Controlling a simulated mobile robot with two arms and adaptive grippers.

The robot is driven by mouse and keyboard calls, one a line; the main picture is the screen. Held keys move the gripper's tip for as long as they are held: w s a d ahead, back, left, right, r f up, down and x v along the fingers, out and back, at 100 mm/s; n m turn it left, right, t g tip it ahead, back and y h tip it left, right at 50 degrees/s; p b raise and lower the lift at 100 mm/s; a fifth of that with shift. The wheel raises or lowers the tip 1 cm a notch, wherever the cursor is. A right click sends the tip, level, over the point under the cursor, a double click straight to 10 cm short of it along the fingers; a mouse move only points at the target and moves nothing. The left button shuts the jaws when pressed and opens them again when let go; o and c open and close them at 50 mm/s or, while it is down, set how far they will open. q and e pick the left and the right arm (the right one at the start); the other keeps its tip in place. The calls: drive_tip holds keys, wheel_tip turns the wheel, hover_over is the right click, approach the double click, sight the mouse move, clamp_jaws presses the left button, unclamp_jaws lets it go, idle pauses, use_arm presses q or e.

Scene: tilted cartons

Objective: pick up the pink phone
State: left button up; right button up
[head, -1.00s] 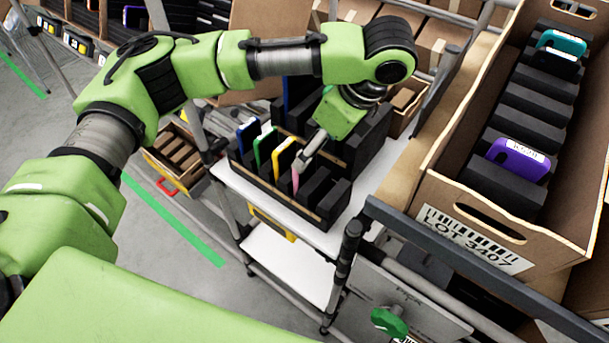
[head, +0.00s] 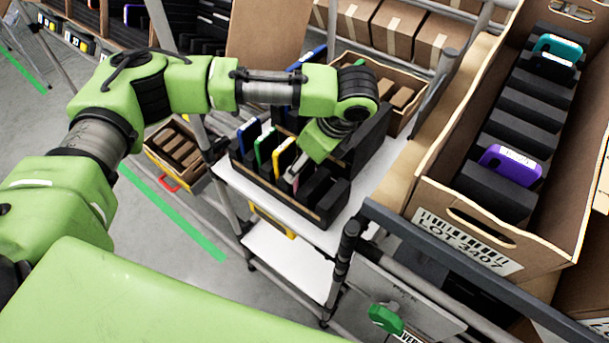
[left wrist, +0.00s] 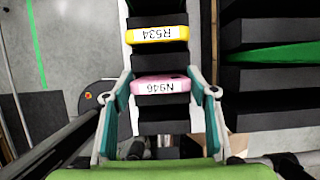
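The pink phone (left wrist: 160,88) stands in a slot of the black rack, with its label N946 facing the left wrist camera. My left gripper (left wrist: 160,78) is open, with one finger on each side of the pink phone. I cannot tell whether the fingers touch it. In the head view my left gripper (head: 298,178) is down at the front rack (head: 270,189) and largely hides the pink phone. My right gripper does not show.
A yellow phone (head: 283,157), a green phone (head: 264,149) and a blue phone (head: 248,134) stand in the same rack. A taller black rack stands close behind. A carton (head: 463,232) with purple (head: 511,163) and teal (head: 559,46) phones is at the right.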

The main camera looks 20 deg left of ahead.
use_arm(q)
drive_tip(key=c, duration=0.3)
drive_tip(key=shift+c, duration=0.2)
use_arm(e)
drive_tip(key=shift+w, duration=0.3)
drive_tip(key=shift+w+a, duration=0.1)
